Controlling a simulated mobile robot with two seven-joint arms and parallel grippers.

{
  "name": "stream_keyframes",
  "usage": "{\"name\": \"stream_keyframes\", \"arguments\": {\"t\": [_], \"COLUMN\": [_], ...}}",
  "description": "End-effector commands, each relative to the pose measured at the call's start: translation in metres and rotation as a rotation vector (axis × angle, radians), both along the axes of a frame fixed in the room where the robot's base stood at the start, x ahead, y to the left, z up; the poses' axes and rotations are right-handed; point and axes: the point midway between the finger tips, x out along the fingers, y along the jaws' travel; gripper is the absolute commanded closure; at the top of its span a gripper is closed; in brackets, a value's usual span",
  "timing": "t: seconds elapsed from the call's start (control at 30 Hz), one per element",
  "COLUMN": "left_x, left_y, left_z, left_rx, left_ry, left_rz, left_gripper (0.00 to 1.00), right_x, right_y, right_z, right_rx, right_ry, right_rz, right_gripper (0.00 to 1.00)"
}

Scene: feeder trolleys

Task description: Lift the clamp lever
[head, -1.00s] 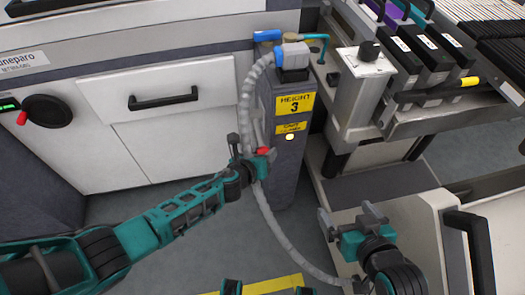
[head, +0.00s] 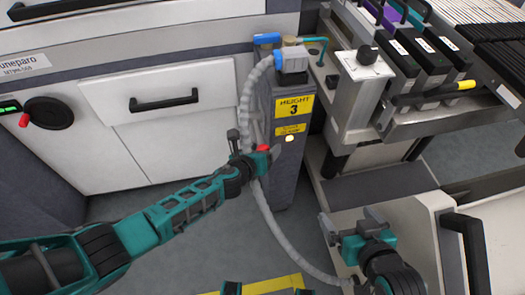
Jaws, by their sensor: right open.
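The clamp lever shows as a small red end (head: 263,148) in front of the dark grey column (head: 287,175) in the middle of the head view. My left gripper (head: 258,158) is at this red end, beside the column's front left edge. Its fingers and the rest of the lever are small and partly hidden, so I cannot tell whether they are closed on it. My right gripper (head: 350,226) is open and empty, low and right of the column, in front of the trolley's lower part.
A grey hose (head: 246,105) runs down from the blue-and-grey plug (head: 292,60) past my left gripper to the floor. The feeder trolley (head: 362,85) with dark feeders stands at right. A white cabinet (head: 160,145) with a black handle stands at left.

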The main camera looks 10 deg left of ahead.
Motion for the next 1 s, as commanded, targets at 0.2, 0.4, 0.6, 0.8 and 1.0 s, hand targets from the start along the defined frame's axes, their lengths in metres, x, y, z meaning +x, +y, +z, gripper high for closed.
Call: {"name": "stream_keyframes", "arguments": {"t": [0.2,0.4,0.6,0.8,1.0], "left_x": [-0.003,-0.019,-0.053,-0.085,-0.104], "left_y": [0.000,0.007,0.021,0.034,0.041], "left_z": [-0.002,0.009,0.029,0.046,0.055], "left_rx": [-0.001,0.000,0.000,0.000,-0.001], "left_ry": [0.006,0.007,0.008,0.006,0.004], "left_rz": [0.000,-0.001,-0.002,0.000,0.000], "left_gripper": [0.28,0.28,0.28,0.28,0.28], "right_x": [0.002,0.003,-0.001,-0.010,-0.011], "right_y": [-0.001,-0.002,-0.012,-0.018,-0.021], "right_z": [0.002,0.015,0.022,0.021,0.023], "right_rx": [-0.005,-0.008,-0.028,-0.035,-0.035], "right_ry": [-0.005,-0.015,-0.013,0.003,-0.002], "right_rz": [0.005,0.004,-0.010,-0.026,-0.036], "right_gripper": [0.00,0.00,0.00,0.00,0.00]}}
